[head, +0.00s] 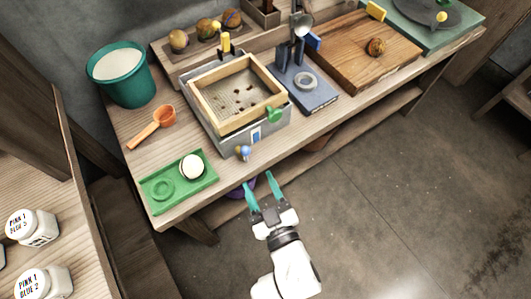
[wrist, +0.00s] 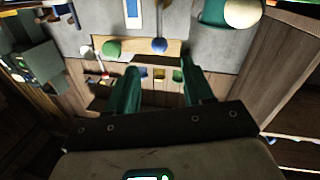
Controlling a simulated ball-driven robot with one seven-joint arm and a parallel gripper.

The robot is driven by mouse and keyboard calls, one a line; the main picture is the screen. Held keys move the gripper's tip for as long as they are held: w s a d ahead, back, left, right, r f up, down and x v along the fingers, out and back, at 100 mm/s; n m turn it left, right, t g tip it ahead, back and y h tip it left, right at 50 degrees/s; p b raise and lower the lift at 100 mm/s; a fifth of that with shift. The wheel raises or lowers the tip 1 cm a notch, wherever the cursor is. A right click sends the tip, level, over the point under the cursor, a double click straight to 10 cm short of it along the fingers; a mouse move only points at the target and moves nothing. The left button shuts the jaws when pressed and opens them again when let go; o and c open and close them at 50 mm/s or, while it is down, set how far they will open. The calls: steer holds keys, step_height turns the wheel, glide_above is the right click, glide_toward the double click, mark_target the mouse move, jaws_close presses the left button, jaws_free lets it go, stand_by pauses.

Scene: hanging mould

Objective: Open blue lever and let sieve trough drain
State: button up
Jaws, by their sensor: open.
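The sieve trough is a grey box (head: 228,142) on the bench, with a wooden-framed sieve (head: 203,107) set in its top. Several dark bits lie on the mesh. A blue ball-ended lever (head: 246,151) sticks out low at the trough's front; its blue ball (wrist: 159,45) also shows in the wrist view, ahead of my fingers. My gripper (head: 263,188) is open and empty, in front of the bench edge and below the lever, apart from it. The wrist view shows the two teal fingers of my gripper (wrist: 159,72) spread. I see no liquid flowing out.
A green knob (head: 275,114) is on the trough's front right. A green tray (head: 205,181) with a white ball-like thing, an orange scoop (head: 165,114) and a teal bucket (head: 123,88) stand left. A purple container (head: 238,188) is partly hidden below the bench. Open floor lies right.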

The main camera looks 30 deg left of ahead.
mark_target(247, 155)
steer(key=b+x, duration=0.1)
steer(key=x, duration=0.9)
steer(key=shift+w+a, duration=0.2)
jaws_close()
stand_by(0.3)
